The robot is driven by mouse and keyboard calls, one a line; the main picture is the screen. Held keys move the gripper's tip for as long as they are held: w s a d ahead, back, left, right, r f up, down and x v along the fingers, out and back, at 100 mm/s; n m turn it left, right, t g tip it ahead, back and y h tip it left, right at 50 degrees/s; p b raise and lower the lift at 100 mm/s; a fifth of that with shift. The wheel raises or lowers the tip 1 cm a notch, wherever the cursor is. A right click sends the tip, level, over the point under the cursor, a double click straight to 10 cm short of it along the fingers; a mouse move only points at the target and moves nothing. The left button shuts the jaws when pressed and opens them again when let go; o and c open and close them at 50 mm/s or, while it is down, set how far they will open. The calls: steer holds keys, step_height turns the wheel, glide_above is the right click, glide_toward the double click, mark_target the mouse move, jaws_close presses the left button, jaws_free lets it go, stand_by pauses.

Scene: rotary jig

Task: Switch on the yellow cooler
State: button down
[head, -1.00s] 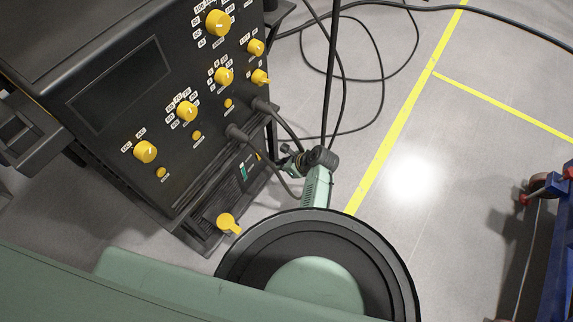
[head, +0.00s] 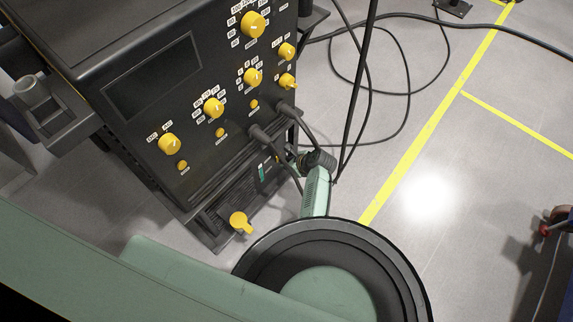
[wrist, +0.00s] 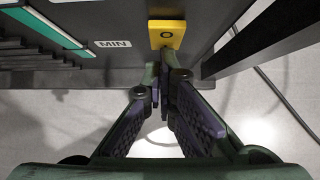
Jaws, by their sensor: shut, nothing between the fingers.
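A yellow switch block (wrist: 167,34) with a dark "O" mark sits on the lower part of the black machine (head: 150,80), just ahead of my fingertips in the wrist view. My gripper (wrist: 167,72) is shut and empty, with its tips close below the block; I cannot tell whether they touch it. In the head view my gripper (head: 303,160) is by the machine's lower right edge, partly hidden by cables and my wrist. A "MIN" label and a green stripe (wrist: 45,28) are left of the block in the wrist view.
Yellow knobs (head: 253,25) cover the machine's upper panel. A yellow handle (head: 240,222) juts out at its lower front. Thick plugged cables (head: 300,120) hang close to my gripper. The floor (head: 425,190) to the right is mostly open.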

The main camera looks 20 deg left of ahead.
steer(key=shift+a, duration=0.1)
steer(key=shift+r, duration=0.1)
steer(key=shift+r+p, duration=0.75)
steer(key=shift+p, duration=0.05)
steer(key=s+d+r+p, duration=0.1)
steer(key=s+d+r, duration=0.1)
steer(key=d, duration=0.3)
steer(key=s+d+r+p, duration=0.1)
steer(key=s+d+r, duration=0.1)
steer(key=d, duration=0.4)
steer(key=shift+d+r, duration=0.15)
steer(key=shift+r, duration=0.7)
